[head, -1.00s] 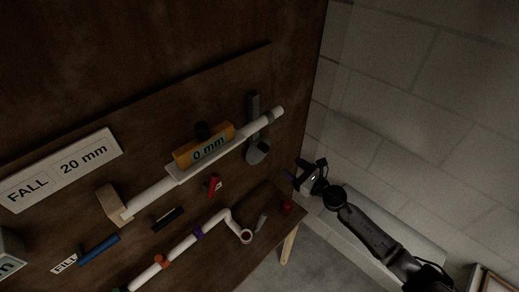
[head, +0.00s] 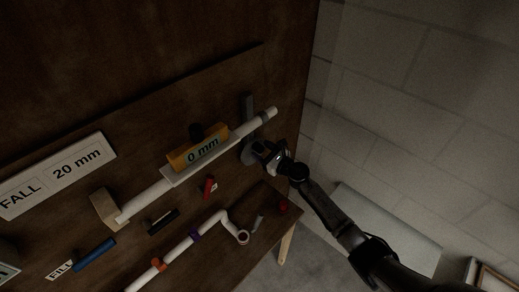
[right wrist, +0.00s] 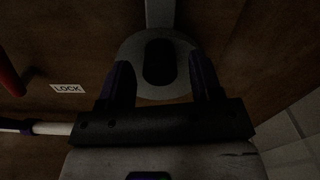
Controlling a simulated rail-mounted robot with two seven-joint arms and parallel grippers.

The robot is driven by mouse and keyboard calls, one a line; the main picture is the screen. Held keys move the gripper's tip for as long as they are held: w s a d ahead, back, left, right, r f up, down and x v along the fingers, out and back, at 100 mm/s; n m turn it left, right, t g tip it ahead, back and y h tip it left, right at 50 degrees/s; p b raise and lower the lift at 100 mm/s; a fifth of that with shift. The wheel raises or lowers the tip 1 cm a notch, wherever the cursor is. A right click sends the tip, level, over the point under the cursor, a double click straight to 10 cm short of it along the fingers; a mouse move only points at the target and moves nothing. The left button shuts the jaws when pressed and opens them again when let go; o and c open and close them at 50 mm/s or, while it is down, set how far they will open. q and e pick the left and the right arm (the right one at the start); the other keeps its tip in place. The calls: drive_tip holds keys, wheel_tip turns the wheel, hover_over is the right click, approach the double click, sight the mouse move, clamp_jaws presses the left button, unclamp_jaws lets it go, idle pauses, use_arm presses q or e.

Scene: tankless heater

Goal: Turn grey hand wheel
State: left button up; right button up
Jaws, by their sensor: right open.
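The grey hand wheel (head: 246,153) is a round disc at the lower end of a grey upright bar, near the right end of the white pipe on the brown board. In the right wrist view the wheel (right wrist: 132,50) shows face-on with a dark oblong piece at its middle. My right gripper (head: 265,150) is at the wheel, coming from the right, and hides part of it in the head view. Its two fingers (right wrist: 160,75) are open, one on each side of the dark middle piece. Whether they touch the wheel I cannot tell. My left gripper is out of view.
An orange block reading 0 mm (head: 190,157) sits on the white pipe (head: 147,199). A red handle (head: 209,187) and a lower white pipe (head: 178,253) are below. A LOCK label (right wrist: 68,88) is left of the wheel. A pale block wall (head: 420,110) stands right.

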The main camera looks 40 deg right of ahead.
drive_tip(key=shift+w+a, duration=0.1)
drive_tip(key=shift+w, duration=0.75)
drive_tip(key=c, duration=0.9)
